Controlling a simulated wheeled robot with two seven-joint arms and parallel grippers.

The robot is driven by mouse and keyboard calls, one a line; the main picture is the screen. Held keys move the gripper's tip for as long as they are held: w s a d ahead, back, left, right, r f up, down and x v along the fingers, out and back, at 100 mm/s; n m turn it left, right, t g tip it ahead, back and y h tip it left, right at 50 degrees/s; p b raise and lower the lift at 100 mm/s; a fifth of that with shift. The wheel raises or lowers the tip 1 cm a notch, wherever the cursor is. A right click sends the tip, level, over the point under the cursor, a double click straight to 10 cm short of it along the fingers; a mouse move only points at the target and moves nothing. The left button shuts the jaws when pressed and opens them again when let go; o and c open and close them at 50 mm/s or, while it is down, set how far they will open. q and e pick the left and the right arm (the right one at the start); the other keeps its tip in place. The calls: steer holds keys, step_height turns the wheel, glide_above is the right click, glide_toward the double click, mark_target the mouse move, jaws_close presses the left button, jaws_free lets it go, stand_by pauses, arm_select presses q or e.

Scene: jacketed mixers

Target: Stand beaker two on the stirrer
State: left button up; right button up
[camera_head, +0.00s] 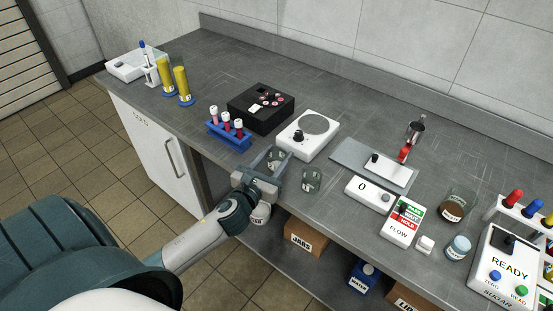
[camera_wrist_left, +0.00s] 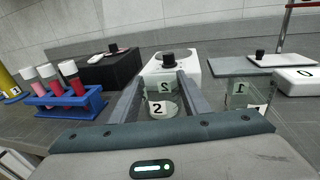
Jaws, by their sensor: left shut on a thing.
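Beaker two (camera_head: 277,157) is a small clear glass beaker. In the left wrist view its label "2" (camera_wrist_left: 157,107) faces me between the fingers. My left gripper (camera_head: 275,163) is shut on it near the bench's front edge; I cannot tell whether its base touches the bench. The stirrer (camera_head: 296,143) is a white box with a round grey plate and a dark knob, just beyond the beaker. It also shows in the left wrist view (camera_wrist_left: 155,68), straight past the fingers. My right gripper is not in view.
Another beaker (camera_head: 312,181), marked 1 in the left wrist view (camera_wrist_left: 240,98), stands close on the right. A blue tube rack (camera_head: 229,139) and a black box (camera_head: 262,117) are on the left. A grey plate with a white device (camera_head: 392,170) lies right of the stirrer.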

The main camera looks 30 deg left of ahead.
mark_target(278, 148)
arm_select(q)
step_height(278, 148, up, 4)
steer(key=shift+d+f, duration=0.15)
steer(key=shift+f, duration=0.05)
steer(key=d+r, duration=0.6)
steer(key=d, duration=0.5)
steer(key=shift+d+r, duration=0.15)
steer(key=shift+r, duration=0.1)
